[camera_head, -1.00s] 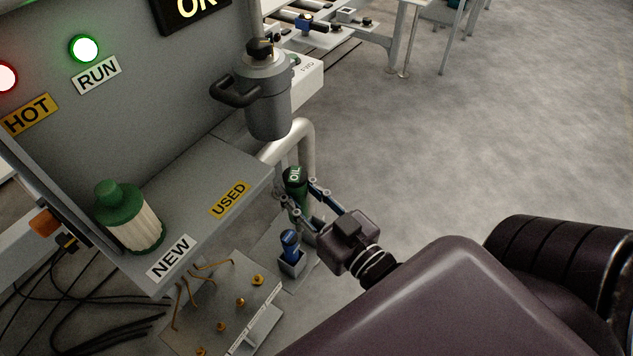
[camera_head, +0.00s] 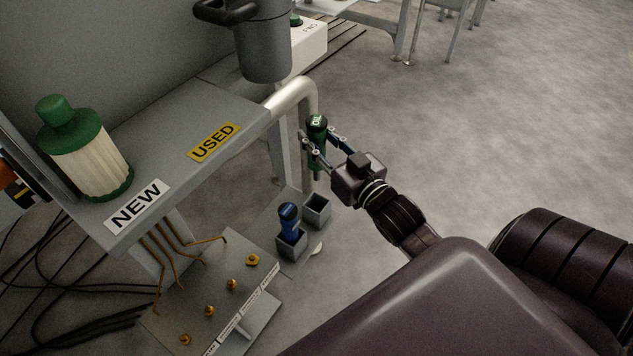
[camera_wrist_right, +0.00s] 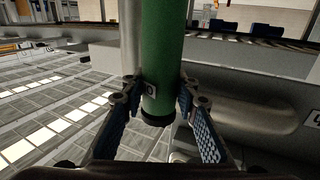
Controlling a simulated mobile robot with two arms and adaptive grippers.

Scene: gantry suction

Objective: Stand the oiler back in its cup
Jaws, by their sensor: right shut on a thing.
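The oiler is a dark green cylinder marked OIL (camera_head: 317,128). My right gripper (camera_head: 318,143) is shut on it and holds it roughly upright in the air, above and slightly behind an empty grey square cup (camera_head: 316,212). In the right wrist view the green oiler (camera_wrist_right: 162,50) stands between the two fingers, its dark lower end just below the fingertips. A second grey cup (camera_head: 291,245) next to the empty one holds a blue-topped tool (camera_head: 288,215). My left gripper is not in view.
A grey shelf with USED (camera_head: 213,141) and NEW (camera_head: 138,206) labels carries a green-capped white filter (camera_head: 88,160). A pale bent pipe (camera_head: 305,95) runs close left of the oiler. A plate with brass fittings (camera_head: 231,284) lies in front. Open floor is at right.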

